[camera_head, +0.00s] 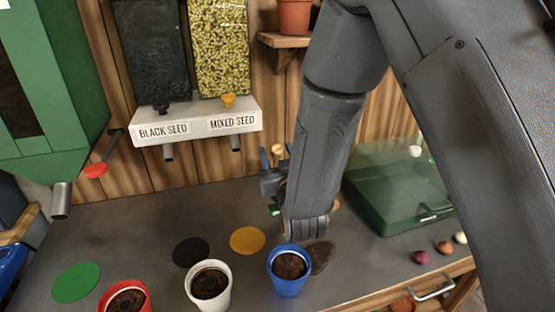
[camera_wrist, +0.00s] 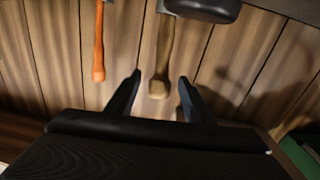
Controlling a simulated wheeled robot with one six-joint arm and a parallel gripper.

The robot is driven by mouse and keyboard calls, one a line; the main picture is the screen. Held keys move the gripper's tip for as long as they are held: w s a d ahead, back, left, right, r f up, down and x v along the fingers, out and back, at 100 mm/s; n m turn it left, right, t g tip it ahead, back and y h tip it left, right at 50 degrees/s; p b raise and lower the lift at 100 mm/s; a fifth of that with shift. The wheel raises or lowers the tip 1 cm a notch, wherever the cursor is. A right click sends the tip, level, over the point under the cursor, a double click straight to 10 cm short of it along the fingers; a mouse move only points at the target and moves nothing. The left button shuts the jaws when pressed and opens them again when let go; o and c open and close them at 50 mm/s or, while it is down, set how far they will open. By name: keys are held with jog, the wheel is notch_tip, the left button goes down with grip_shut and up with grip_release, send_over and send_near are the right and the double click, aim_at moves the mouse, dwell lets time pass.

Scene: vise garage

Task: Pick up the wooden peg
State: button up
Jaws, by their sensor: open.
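In the wrist view, a brown wooden peg (camera_wrist: 160,62) with a thick rounded end shows against the plank wall. Its rounded end lies between the tips of my gripper (camera_wrist: 158,84) in the picture. The two black fingers are open and apart, with a gap on both sides of the peg; I cannot tell how deep the peg is between them. In the head view, my gripper (camera_head: 270,183) is mostly hidden behind my arm, near the wall above the bench. A small wooden end (camera_head: 277,150) shows just above it, perhaps the peg.
An orange handle (camera_wrist: 98,48) is left of the peg. A dark rounded object (camera_wrist: 203,9) is close above right. On the bench (camera_head: 130,250) stand red, white (camera_head: 209,285) and blue (camera_head: 289,271) pots. A green case (camera_head: 395,200) lies right of my arm.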

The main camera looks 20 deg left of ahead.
jog(key=shift+f+p+x, duration=0.1)
jog(key=shift+p+x, duration=0.4)
jog(key=shift+x, duration=0.8)
jog(key=shift+f+p+x, duration=0.15)
jog(key=shift+p+x, duration=0.3)
jog(key=shift+x, duration=0.85)
grip_shut()
jog(key=shift+r, duration=0.15)
